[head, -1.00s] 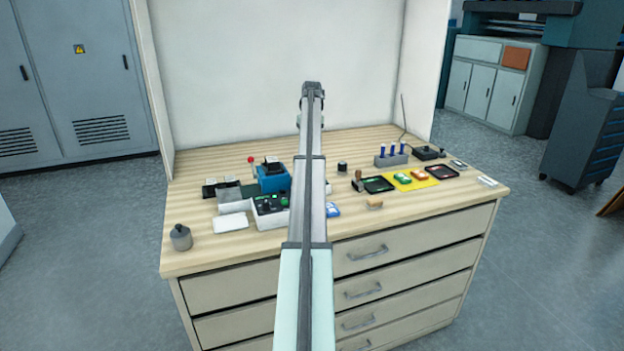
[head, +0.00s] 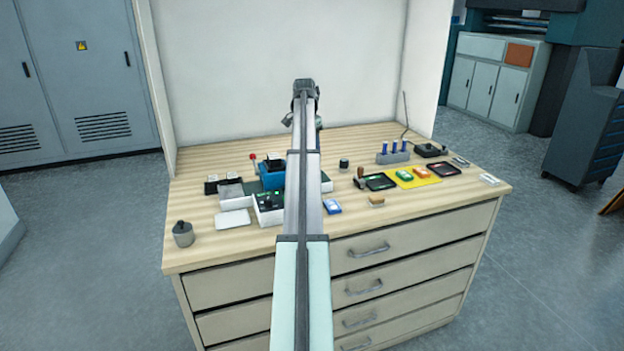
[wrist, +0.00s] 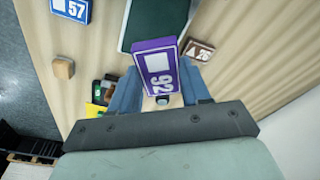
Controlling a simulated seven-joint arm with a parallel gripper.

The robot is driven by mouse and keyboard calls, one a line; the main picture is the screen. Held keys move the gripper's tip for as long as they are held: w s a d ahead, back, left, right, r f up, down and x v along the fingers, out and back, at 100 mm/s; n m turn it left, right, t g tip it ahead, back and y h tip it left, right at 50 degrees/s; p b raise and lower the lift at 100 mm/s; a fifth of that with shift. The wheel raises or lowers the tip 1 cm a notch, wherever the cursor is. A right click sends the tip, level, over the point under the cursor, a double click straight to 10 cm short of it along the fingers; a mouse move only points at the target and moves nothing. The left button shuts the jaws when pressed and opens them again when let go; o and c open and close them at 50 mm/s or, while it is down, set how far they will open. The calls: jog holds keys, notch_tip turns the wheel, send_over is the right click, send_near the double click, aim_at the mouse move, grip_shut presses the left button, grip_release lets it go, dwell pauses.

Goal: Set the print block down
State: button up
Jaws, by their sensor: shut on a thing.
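In the wrist view, a purple block (wrist: 158,66) marked 92, with a white square on its face, sits between the two blue fingers of my gripper (wrist: 160,88). My gripper is shut on it. The block looks tilted, and I cannot tell how high it is above the table. A dark green panel with a pale edge (wrist: 140,35) shows beyond it. In the head view my own arm hides the gripper's fingers and the purple block.
A brown block marked 26 (wrist: 200,50) is close to the right finger in the wrist view. A blue block marked 57 (wrist: 72,9) and a small wooden block (wrist: 63,67) lie to the left. The wooden tabletop (head: 420,208) is bare near its front right.

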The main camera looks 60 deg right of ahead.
jog(key=m, duration=0.2)
jog(key=shift+s+a+m, duration=0.1)
jog(key=shift+s+m, duration=0.05)
jog(key=shift+m, duration=0.25)
jog(key=m, duration=0.3)
jog(key=shift+a+f+g, duration=0.1)
jog(key=shift+g, duration=0.3)
jog(key=shift+m, duration=0.3)
jog(key=shift+f, duration=4.9)
jog(key=shift+f, duration=0.1)
jog(key=o, duration=1.1)
jog(key=shift+o, duration=0.2)
jog(key=r, duration=0.8)
jog(key=w+a+r, duration=0.1)
jog(key=r, duration=0.3)
